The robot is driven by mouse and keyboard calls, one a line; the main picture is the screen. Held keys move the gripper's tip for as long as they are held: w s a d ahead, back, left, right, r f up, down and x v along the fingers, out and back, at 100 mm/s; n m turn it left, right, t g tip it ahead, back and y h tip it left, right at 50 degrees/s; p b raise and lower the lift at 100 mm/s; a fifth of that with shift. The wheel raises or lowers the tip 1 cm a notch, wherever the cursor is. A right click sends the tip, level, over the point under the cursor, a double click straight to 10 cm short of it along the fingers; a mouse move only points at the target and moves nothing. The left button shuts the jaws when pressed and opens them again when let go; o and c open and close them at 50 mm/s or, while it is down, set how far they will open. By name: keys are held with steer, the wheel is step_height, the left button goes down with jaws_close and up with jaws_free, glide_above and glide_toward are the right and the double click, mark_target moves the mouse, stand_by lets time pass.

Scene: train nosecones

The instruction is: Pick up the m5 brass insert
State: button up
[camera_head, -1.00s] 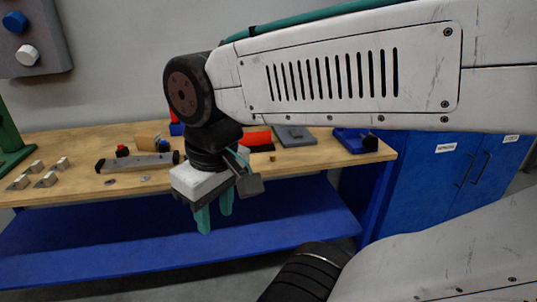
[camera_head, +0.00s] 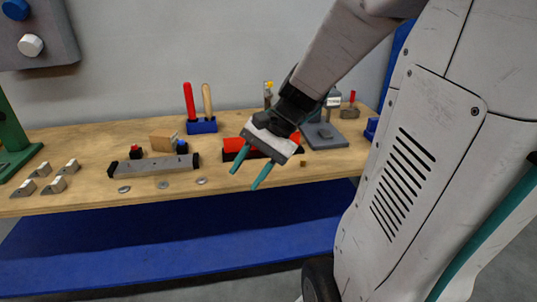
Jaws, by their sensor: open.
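A tiny brass-coloured piece (camera_head: 303,163), which looks like the m5 brass insert, sits on the wooden bench top (camera_head: 215,197) right of my gripper. It is too small to make out its shape. My gripper (camera_head: 244,179) has two teal fingers, spread apart and pointing down and to the left. It is open with nothing between the fingers. It appears above the bench, to the left of the brass piece and apart from it; I cannot tell its exact height.
A red-and-black block (camera_head: 232,149) is partly behind my gripper. A grey bar fixture (camera_head: 153,166) and several flat washers (camera_head: 201,181) lie to the left. A blue holder (camera_head: 202,126) with two handled tools stands behind. A grey plate (camera_head: 323,136) lies behind the brass piece.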

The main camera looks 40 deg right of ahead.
steer(key=w+d+f+m+t+y, duration=0.1)
steer(key=w+d+f+m+t, duration=0.25)
steer(key=d+m, duration=0.45)
steer(key=m+t+h, duration=0.5)
steer(key=m+t, duration=0.2)
steer(key=m, duration=0.5)
glide_toward(304, 160)
steer(key=shift+w+a+f, duration=0.35)
steer(key=shift+w+f, duration=0.05)
steer(key=shift+w, duration=0.15)
steer(key=shift+w+a+f, duration=0.35)
steer(key=shift+w+f, duration=0.05)
steer(key=shift+w, duration=0.15)
steer(key=shift+w+d+f+m+t, duration=0.15)
steer(key=shift+w+f+m+t, duration=0.05)
steer(key=shift+w+m+t, duration=0.1)
steer(key=x, duration=0.7)
steer(key=shift+d+r, duration=0.15)
jaws_close()
